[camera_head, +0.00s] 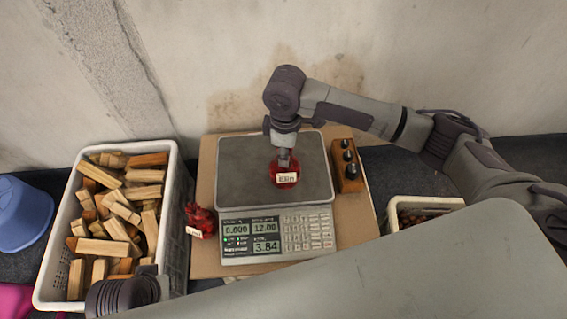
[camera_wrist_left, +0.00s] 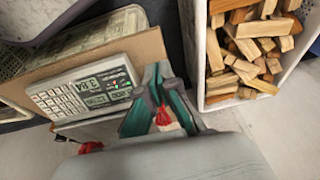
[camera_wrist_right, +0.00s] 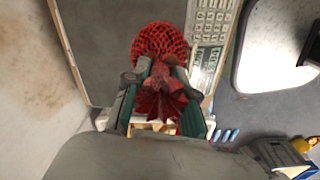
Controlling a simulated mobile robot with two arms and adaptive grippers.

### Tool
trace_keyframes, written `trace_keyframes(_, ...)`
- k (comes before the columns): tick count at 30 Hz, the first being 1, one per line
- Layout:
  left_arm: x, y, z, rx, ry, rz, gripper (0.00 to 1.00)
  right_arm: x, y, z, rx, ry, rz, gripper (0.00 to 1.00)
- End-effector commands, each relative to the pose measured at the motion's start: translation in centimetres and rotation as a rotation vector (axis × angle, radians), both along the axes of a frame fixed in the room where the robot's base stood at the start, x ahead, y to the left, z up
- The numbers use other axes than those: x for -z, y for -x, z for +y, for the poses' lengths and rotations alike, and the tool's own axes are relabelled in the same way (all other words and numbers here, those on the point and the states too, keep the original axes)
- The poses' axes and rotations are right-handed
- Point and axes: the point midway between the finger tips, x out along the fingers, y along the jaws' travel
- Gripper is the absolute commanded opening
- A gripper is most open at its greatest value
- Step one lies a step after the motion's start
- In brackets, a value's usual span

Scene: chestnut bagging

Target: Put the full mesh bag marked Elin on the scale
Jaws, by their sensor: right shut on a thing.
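The red mesh bag marked Elin (camera_head: 285,178) is over the scale's grey plate, near its front edge. Its label faces my head camera. My right gripper (camera_head: 284,157) comes down from above and is shut on the bag's gathered neck. In the right wrist view the round mesh body (camera_wrist_right: 160,42) lies beyond the fingers. The scale (camera_head: 234,184) shows 12.00 and 3.84; I cannot tell whether the bag rests on the plate.
Another red mesh bag (camera_head: 201,222) with a label lies left of the scale, beside a white crate (camera_head: 55,243) of split firewood. A wooden block with black knobs (camera_head: 346,164) stands right of the plate. A crate of chestnuts (camera_head: 393,219) is further right. A wall stands behind.

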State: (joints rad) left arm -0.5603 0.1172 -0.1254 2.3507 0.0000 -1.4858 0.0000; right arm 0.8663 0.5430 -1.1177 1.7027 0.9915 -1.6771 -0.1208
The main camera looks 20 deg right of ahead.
Motion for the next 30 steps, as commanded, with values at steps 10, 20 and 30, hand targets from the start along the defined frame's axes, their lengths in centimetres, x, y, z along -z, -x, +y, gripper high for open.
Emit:
trace_keyframes(10, -2.4, 1.0, 0.2, -0.001, 0.000, -0.015, 0.00, 3.4, -0.3, 0.2, -0.001, 0.002, -0.001, 0.00)
trace_keyframes(20, -2.2, 0.9, 0.2, -0.001, 0.000, -0.015, 0.00, 4.1, -0.3, 0.2, -0.001, 0.000, -0.003, 0.00)
trace_keyframes(30, -2.3, 0.9, 0.2, -0.001, 0.000, -0.016, 0.00, 4.5, -0.2, 0.2, -0.001, 0.000, -0.001, 0.51)
